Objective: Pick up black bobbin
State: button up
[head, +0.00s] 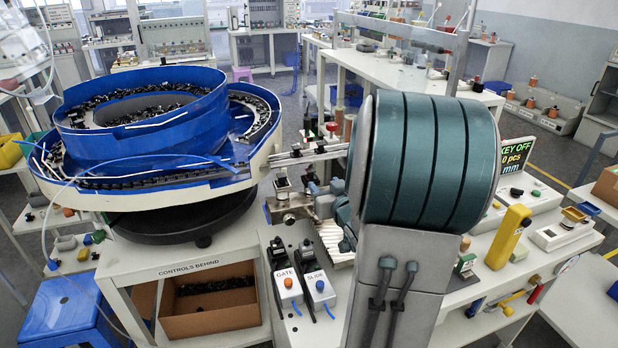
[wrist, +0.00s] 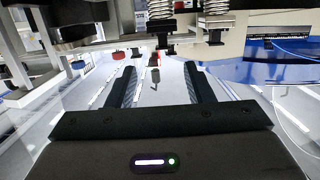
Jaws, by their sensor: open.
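My gripper (wrist: 159,70) is open in the wrist view, with its two dark fingers apart and nothing held between them. Beyond the fingertips is a small dark and red piece (wrist: 154,60); I cannot tell whether it is a bobbin. In the head view my arm fills the right centre and hides what lies behind it, and I cannot make out the gripper there. I cannot pick out the black bobbin with certainty in either view. Small dark items stand on the back bench, too small to identify.
A blue bowl feeder (head: 150,125) full of black parts stands at left, with a metal track running right from it. Gate and slide switch boxes (head: 287,288) sit on the front table. A yellow upright block (head: 508,238) stands at right. A cardboard box (head: 210,322) lies below.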

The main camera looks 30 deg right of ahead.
aim_at(311, 171)
jog(key=shift+a+p+x, duration=0.1)
jog(key=shift+p+x, duration=0.1)
jog(key=shift+x, duration=2.45)
jog(key=shift+a+p+x, duration=0.15)
jog(key=shift+p+x, duration=0.05)
jog(key=shift+x, duration=2.45)
jog(key=shift+r, duration=0.15)
jog(key=shift+c, duration=0.4)
grip_shut()
